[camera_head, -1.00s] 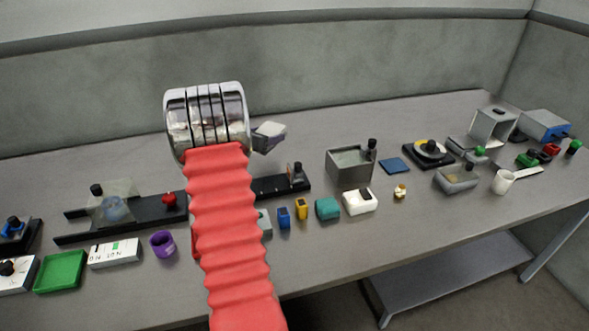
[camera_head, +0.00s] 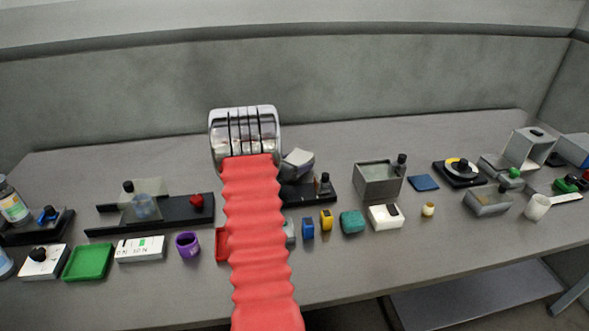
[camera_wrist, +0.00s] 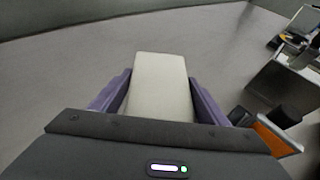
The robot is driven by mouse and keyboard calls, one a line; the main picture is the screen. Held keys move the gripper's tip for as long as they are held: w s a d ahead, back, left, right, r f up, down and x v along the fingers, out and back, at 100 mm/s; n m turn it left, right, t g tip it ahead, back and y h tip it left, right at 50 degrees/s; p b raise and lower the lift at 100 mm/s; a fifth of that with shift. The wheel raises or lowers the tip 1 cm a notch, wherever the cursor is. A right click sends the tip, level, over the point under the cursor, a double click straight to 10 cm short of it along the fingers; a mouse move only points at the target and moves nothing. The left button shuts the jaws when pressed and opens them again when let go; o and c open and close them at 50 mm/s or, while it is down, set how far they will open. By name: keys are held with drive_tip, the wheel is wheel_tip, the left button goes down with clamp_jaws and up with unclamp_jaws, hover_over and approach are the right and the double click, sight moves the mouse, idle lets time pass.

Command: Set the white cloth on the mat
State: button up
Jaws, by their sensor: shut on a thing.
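The white cloth (camera_wrist: 160,82) looks like a folded pale block in the wrist view. It sits between the two purple-grey fingers of my gripper (camera_wrist: 158,98), which is shut on it. In the head view my gripper (camera_head: 297,163) is above the back middle of the table, near a black rail. The cloth there is a small pale patch, mostly hidden by the fingers. A flat blue square, which looks like the mat (camera_head: 423,183), lies bare on the table to the right of my gripper, beyond the grey bin.
An open grey bin (camera_head: 378,182) with a black knob post stands between my gripper and the blue square. A black unit with a yellow-white disc (camera_head: 460,169) is just right of the square. A white box (camera_head: 385,217) and small coloured blocks lie in front.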

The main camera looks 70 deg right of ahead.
drive_tip(key=shift+f, duration=0.85)
drive_tip(key=shift+f, duration=0.1)
drive_tip(key=o, duration=1.1)
drive_tip(key=shift+c, duration=0.2)
drive_tip(key=shift+w+a+r, duration=0.15)
drive_tip(key=shift+a+r, duration=0.15)
drive_tip(key=shift+a, duration=0.15)
drive_tip(key=v, duration=0.6)
drive_tip(key=shift+a, duration=0.25)
drive_tip(key=shift+w, duration=0.1)
